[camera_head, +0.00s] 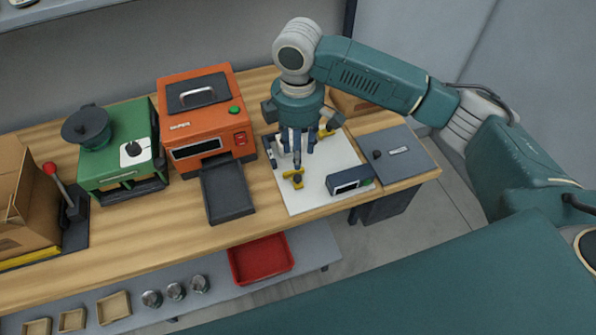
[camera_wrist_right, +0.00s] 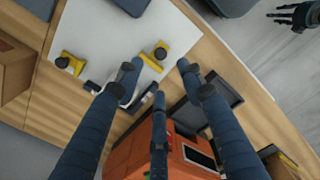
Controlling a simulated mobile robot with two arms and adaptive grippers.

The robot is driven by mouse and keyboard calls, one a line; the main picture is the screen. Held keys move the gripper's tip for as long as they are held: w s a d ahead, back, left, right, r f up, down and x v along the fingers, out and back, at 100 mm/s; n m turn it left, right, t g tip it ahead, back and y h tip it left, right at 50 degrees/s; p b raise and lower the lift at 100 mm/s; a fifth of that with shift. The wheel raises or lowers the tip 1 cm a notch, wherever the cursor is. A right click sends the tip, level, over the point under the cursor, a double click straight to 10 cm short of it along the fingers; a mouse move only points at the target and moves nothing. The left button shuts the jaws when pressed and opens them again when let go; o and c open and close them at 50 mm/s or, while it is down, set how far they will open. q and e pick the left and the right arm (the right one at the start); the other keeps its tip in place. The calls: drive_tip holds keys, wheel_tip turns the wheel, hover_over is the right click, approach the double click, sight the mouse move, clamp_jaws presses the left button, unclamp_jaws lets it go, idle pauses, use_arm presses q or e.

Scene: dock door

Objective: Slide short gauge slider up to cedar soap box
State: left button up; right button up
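My right gripper (camera_head: 298,155) is over the white board (camera_head: 306,200), its fingers apart and nothing seen between them; the open fingers also show in the right wrist view (camera_wrist_right: 158,82). Two yellow pieces with dark knobs are on the board: one nearer the front (camera_head: 293,179), one farther back (camera_head: 326,131). They also show in the right wrist view, one near the fingertips (camera_wrist_right: 150,60) and one at the left (camera_wrist_right: 70,63). I cannot tell which is the short gauge slider. No cedar soap box is clearly identifiable. My left gripper (camera_wrist_right: 296,14) seems to show, fingers spread, over the floor.
A navy box with a display (camera_head: 349,180) and a grey plate (camera_head: 398,157) are right of the gripper. An orange machine (camera_head: 208,120) with a dark tray (camera_head: 227,190) stands at its left. A brown box (camera_head: 350,104) is partly hidden behind my arm. A red tray (camera_head: 260,262) is below.

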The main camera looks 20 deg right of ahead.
sight(297, 177)
wheel_tip(297, 177, down, 9)
drive_tip(key=shift+a+r+p, duration=0.1)
drive_tip(key=shift+r+p, duration=0.1)
drive_tip(key=shift+p, duration=0.9)
drive_tip(key=shift+f, duration=0.7)
clamp_jaws()
